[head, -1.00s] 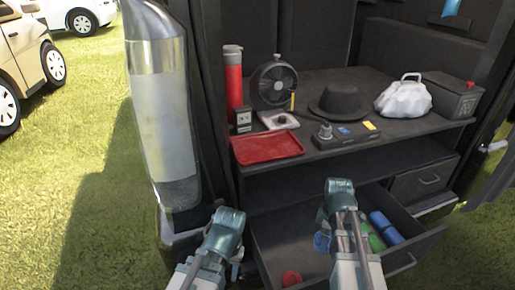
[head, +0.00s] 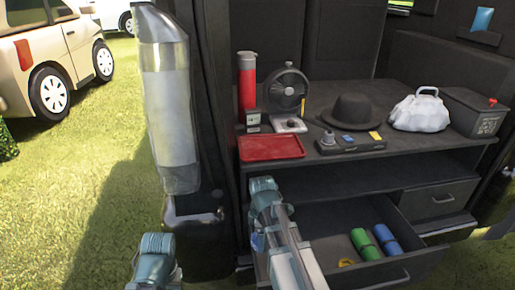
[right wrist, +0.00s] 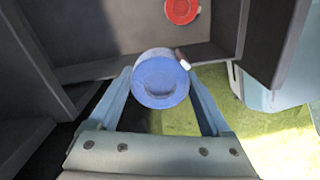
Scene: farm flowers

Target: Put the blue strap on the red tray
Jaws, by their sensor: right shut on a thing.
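The red tray (head: 285,148) lies flat and empty at the left front of the dark tabletop. My right gripper (head: 257,236) is just below the tabletop's front edge, over the left part of the open drawer. It is shut on a rolled blue strap (head: 256,243), mostly hidden by my arm in the head view. In the right wrist view the blue strap (right wrist: 160,80) sits between the two fingers, with its round end facing the camera. My left gripper (head: 153,262) is low at the left, over the grass; its fingers cannot be made out.
The open drawer (head: 405,275) holds a green roll (head: 364,243), another blue roll (head: 387,240) and a yellow one (head: 346,262). A red roll (right wrist: 181,10) shows in the right wrist view. Behind the tray stand a red cylinder (head: 247,85) and a fan (head: 286,90).

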